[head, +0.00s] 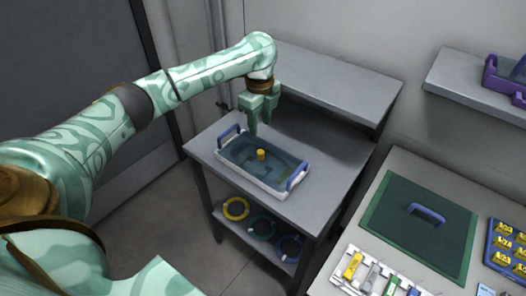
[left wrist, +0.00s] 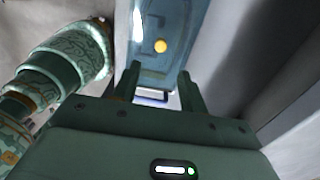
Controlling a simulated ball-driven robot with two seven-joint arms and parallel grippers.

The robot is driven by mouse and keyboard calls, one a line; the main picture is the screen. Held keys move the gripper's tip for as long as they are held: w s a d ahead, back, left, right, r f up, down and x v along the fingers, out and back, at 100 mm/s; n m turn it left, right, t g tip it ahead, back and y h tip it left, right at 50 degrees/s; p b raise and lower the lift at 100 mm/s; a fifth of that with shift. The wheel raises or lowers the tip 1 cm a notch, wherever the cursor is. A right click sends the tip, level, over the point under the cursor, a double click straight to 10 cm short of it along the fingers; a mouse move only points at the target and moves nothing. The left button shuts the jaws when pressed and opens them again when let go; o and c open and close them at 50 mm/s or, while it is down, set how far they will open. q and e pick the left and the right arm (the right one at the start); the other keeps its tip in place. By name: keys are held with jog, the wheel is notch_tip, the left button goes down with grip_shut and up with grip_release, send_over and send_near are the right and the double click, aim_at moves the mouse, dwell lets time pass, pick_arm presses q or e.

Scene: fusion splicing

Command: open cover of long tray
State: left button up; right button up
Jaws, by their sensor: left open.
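The long tray (head: 276,188) is white with blue handles at both ends and stands on the grey side table. A dark translucent blue cover (head: 278,170) with a yellow knob (head: 261,154) lies shut on it. My left gripper (head: 259,122) is open, pointing down above the tray's far side, apart from the knob in the head view. In the left wrist view, the knob (left wrist: 160,46) shows beyond the two fingers (left wrist: 160,80), and a pale, blue-edged part, probably a tray handle, shows between them. My right gripper is not in view.
A raised grey shelf (head: 335,83) runs behind the tray. Coloured rings (head: 262,225) lie on the shelf below. At the right, a bench holds a green panel with a blue handle (head: 427,212), small tools and a blue tray of yellow pieces (head: 505,240).

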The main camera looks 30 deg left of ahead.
aim_at(261, 152)
pick_arm(q)
notch_tip(261, 152, down, 12)
jog(key=b, duration=0.5)
jog(key=shift+w+r, duration=0.15)
jog(key=shift+r, duration=0.1)
